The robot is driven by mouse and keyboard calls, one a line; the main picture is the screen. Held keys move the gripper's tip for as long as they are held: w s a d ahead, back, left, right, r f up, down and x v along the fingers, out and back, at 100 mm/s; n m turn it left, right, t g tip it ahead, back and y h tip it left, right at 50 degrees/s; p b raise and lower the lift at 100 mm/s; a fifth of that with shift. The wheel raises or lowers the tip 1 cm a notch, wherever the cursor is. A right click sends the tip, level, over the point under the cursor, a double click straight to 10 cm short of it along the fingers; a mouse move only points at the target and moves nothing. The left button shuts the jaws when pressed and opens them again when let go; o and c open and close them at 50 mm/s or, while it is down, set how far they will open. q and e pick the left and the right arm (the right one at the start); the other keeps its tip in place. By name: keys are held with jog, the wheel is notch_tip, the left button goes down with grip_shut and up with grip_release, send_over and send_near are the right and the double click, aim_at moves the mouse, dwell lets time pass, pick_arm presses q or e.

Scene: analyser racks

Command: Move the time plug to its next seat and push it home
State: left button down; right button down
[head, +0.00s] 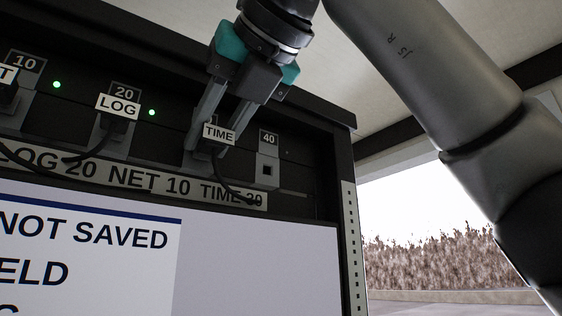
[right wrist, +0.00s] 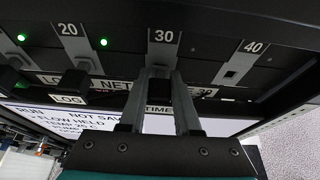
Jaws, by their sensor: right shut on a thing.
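The time plug (head: 217,140), a dark block with a white TIME tag, is between the fingers of my right gripper (head: 212,133), which is shut on it. In the right wrist view the gripper (right wrist: 160,80) is in front of the seat marked 30 (right wrist: 162,42), and its fingers mostly hide the plug. I cannot tell how deep the plug sits in that seat. A black cable hangs from the plug. The seat marked 40 (head: 267,168) to the right is empty, with a dark square socket. My left gripper is not in view.
The LOG plug (head: 117,112) sits at seat 20, and another plug (head: 8,90) at seat 10, each with a green light beside it. A label strip (head: 150,180) reads LOG 20, NET 10, TIME 30. Below is a screen (head: 260,255) with partly visible text, "NOT SAVED".

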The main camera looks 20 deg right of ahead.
jog(key=shift+w, duration=0.15)
jog(key=c, duration=0.5)
grip_release()
jog(key=shift+a, duration=0.1)
jog(key=shift+c, duration=0.2)
jog(key=shift+w, duration=0.1)
